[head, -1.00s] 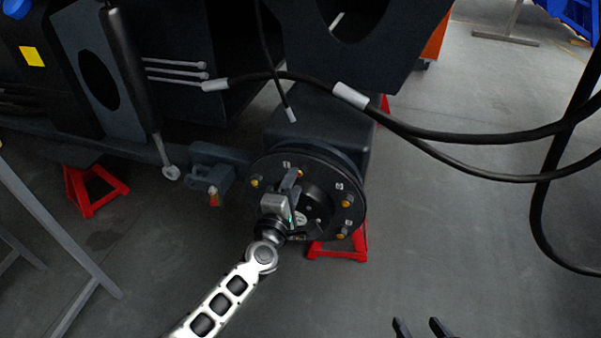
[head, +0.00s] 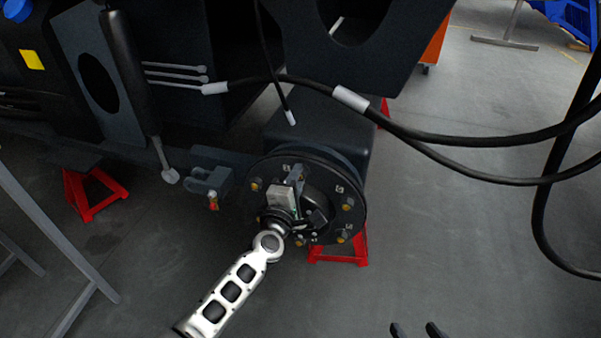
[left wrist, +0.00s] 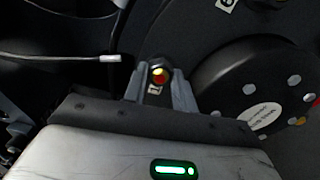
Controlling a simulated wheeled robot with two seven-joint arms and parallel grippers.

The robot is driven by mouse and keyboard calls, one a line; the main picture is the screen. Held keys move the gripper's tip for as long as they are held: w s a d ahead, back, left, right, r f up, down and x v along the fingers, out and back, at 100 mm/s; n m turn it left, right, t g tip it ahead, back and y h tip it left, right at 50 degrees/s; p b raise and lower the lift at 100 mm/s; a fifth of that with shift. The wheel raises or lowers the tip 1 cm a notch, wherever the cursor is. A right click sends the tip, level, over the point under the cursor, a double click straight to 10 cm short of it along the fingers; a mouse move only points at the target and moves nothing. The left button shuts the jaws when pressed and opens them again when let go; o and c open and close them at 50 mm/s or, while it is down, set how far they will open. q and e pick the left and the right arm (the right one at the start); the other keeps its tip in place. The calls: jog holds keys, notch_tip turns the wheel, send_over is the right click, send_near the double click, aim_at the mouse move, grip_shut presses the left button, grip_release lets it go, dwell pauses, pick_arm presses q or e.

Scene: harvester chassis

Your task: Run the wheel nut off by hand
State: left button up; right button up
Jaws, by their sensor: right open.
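The wheel hub (head: 335,178) is a dark round flange with several brass-coloured nuts around its face. My left gripper (head: 292,180) is at the hub's upper left face, its fingers pointing at it. In the left wrist view, a wheel nut (left wrist: 159,74) with a yellow and red end lies between the tips of my left gripper (left wrist: 158,84). One finger is close on each side of the nut; I cannot tell whether they press on it. My right gripper (head: 418,331) is open and empty at the bottom edge, apart from the hub.
Black hoses (head: 440,139) hang across the right side, above the hub's level. Red stands (head: 92,192) are under the chassis, another (head: 342,250) behind the hub. A grey frame (head: 60,250) stands at the left. The floor at lower right is clear.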

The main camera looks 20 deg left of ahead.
pick_arm(q)
grip_shut()
jog(key=shift+f+n+b, duration=0.25)
jog(key=shift+n+b, duration=0.2)
jog(key=shift+n, duration=0.25)
jog(key=shift+s+n+b, duration=0.1)
jog(key=shift+n+b, duration=0.3)
jog(key=shift+n, duration=0.7)
jog(key=shift+r+n, duration=0.1)
jog(key=shift+n, duration=1)
jog(key=o, duration=1.1)
grip_release()
jog(key=shift+r, duration=0.1)
jog(key=shift+c, duration=1.1)
